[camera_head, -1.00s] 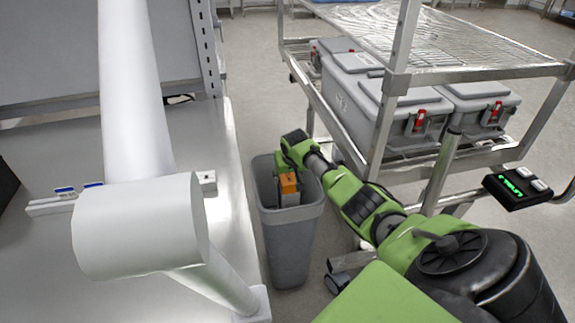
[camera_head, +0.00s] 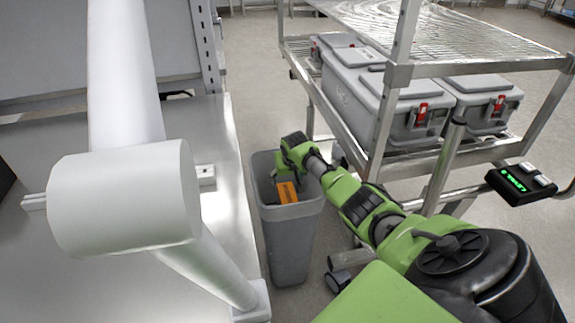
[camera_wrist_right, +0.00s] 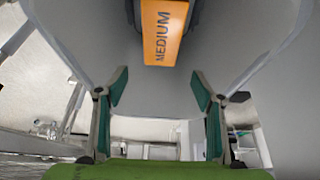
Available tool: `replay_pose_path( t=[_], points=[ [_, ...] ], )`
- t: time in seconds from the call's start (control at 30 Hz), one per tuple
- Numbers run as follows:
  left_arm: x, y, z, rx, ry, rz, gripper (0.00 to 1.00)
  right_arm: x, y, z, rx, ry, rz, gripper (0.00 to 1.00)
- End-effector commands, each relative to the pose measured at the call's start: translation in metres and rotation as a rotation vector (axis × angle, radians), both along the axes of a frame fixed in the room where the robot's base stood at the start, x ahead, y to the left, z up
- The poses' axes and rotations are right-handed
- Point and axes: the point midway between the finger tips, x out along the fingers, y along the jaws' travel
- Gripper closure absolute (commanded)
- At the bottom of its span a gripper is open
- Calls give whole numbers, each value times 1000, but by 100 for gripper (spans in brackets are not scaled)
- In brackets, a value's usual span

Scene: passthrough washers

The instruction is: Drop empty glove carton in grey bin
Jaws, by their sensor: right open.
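The grey bin (camera_head: 291,232) stands on the floor between the white bench and the metal cart. My left gripper is not in view.
A metal wire cart (camera_head: 375,148) with several grey lidded boxes (camera_head: 350,85) stands close to the right of the bin. The white bench (camera_head: 215,140) is just left of it. A white cylinder on a pipe (camera_head: 125,200) blocks part of the view.

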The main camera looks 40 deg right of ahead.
Motion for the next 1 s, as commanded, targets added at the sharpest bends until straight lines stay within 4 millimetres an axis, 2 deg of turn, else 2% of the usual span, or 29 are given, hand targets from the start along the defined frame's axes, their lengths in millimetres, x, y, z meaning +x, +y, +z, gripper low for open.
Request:
replay_pose_path(
  t=[0.17,0.37,1.0],
  points=[
    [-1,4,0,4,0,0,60,0,0,1,0,0,0,38],
    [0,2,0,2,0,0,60,-5,3,14,-1,-2,1,38],
    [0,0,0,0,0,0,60,-41,24,100,-1,-2,0,38]
  ],
)
